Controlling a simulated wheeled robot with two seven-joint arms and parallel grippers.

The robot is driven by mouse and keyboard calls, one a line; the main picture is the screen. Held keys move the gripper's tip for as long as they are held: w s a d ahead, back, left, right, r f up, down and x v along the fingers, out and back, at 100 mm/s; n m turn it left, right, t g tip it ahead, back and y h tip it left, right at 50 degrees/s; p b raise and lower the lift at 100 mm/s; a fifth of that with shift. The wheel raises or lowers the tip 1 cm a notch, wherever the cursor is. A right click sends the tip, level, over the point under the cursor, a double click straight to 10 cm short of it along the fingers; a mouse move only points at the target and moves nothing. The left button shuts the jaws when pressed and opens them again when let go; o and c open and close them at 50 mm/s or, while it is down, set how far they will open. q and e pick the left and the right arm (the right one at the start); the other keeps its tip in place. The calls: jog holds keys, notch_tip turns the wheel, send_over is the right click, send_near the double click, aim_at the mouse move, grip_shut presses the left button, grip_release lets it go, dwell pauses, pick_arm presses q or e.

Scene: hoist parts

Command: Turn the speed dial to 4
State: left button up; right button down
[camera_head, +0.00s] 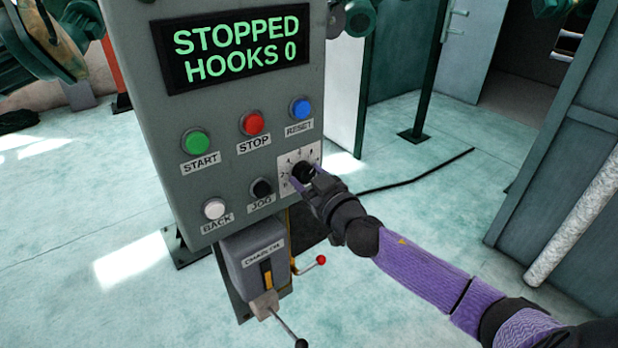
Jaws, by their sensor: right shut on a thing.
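The speed dial (302,171) is a black knob on a white plate with small numerals, at the lower right of the grey control panel (170,120). My right gripper (303,178) is at the knob, its fingers shut on it. The arm comes in from the lower right. The gripper hides part of the knob and the lower right of the plate, so I cannot tell which number the knob points at. The screen (240,48) reads "STOPPED HOOKS 0". My left gripper is not in view.
Near the dial are the green START (195,141), red STOP (253,123), blue RESET (301,109), white BACK (214,209) and black JOG (262,189) buttons. A grey lever box (252,260) sits below the panel. A black cable (420,175) lies on the open floor.

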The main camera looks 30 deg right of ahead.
jog(key=n, duration=0.4)
jog(key=shift+f+n+t+b, duration=0.1)
jog(key=shift+n+t+b, duration=0.25)
jog(key=shift+n, duration=0.55)
jog(key=n+y, duration=0.1)
jog(key=n, duration=0.5)
jog(key=shift+d+n+b, duration=0.1)
jog(key=shift+n+b, duration=0.2)
jog(key=shift+b, duration=0.05)
jog(key=shift+n, duration=1.1)
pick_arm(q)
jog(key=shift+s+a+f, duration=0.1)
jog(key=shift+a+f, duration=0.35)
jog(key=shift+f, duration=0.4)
pick_arm(e)
jog(key=shift+n+y, duration=0.4)
jog(key=shift+n, duration=0.4)
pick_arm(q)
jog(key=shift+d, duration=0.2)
pick_arm(e)
jog(key=shift+c, duration=0.4)
grip_release()
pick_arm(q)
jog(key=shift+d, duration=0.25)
